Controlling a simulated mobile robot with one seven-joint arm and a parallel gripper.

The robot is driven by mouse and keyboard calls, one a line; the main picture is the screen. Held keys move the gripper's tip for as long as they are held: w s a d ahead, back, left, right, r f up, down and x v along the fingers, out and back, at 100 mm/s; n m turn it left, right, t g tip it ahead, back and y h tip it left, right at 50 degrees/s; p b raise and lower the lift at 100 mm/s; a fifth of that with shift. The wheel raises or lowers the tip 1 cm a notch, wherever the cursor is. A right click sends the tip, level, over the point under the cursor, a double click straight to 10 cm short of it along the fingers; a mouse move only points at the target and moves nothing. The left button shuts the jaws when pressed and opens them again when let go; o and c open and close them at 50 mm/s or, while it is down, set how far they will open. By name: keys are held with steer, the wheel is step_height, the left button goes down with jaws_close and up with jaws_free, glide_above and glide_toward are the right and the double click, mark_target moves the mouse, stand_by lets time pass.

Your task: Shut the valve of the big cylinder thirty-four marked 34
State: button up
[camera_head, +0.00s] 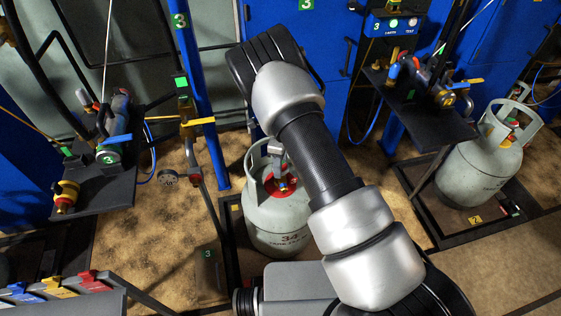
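The big cylinder marked 34 (262,222) is pale grey and stands upright, left of my arm. My arm rises from the bottom right to a dark joint above the cylinder.
A second grey cylinder (480,172) stands on a dark platform at the right. A black shelf with fittings (95,195) is at the left, another (420,118) at the right. A blue post (192,90) and yellow-handled valve (198,122) stand behind.

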steer(key=m, duration=0.4)
steer(key=shift+m+p, duration=0.3)
stand_by(0.3)
steer(key=o, duration=1)
steer(key=shift+o, duration=0.2)
step_height(320, 180, up, 18)
steer(key=p, duration=0.4)
steer(key=shift+f, duration=0.25)
